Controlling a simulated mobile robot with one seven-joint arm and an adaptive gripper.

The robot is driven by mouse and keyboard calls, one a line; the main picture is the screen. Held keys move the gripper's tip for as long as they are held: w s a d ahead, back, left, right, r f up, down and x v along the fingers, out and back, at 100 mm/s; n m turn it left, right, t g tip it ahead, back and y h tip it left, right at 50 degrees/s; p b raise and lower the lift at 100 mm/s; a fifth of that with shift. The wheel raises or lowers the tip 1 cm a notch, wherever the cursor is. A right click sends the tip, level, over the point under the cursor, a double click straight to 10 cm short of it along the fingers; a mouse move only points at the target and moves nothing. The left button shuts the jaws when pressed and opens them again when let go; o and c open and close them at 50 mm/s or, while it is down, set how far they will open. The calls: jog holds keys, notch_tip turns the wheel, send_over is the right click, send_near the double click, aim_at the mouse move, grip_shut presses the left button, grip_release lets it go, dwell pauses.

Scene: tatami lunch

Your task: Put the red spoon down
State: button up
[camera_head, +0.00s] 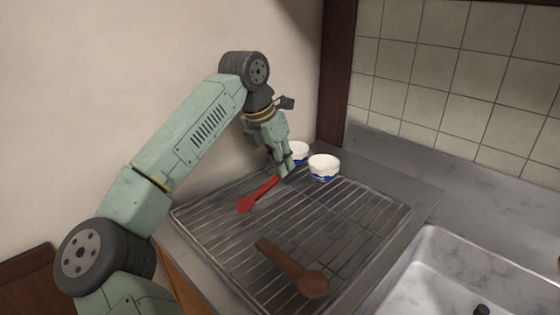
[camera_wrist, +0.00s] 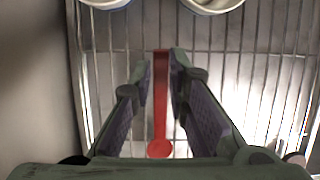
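The red spoon (camera_head: 258,194) is at the left back part of the wire rack, its round end pointing to the front left. In the wrist view the spoon (camera_wrist: 160,100) runs lengthwise between my fingers, round end nearest the camera. My gripper (camera_head: 284,170) points down at the spoon's back end.
The wire rack (camera_head: 375,204) lies on a grey counter (camera_head: 428,187). A wooden spoon (camera_head: 290,268) lies at its front. Two white and blue cups (camera_head: 323,167) (camera_head: 299,152) stand behind my gripper. A sink (camera_head: 440,270) is at the right. The middle of the rack is clear.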

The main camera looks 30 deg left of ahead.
aim_at(266, 184)
jog(key=o, duration=0.3)
jog(key=shift+o, duration=0.2)
jog(key=shift+r, duration=0.1)
jog(key=shift+r, duration=0.25)
jog(key=v, duration=1.1)
jog(key=shift+s+r+b, duration=0.2)
jog(key=shift+r+b, duration=0.1)
jog(key=shift+r, duration=0.05)
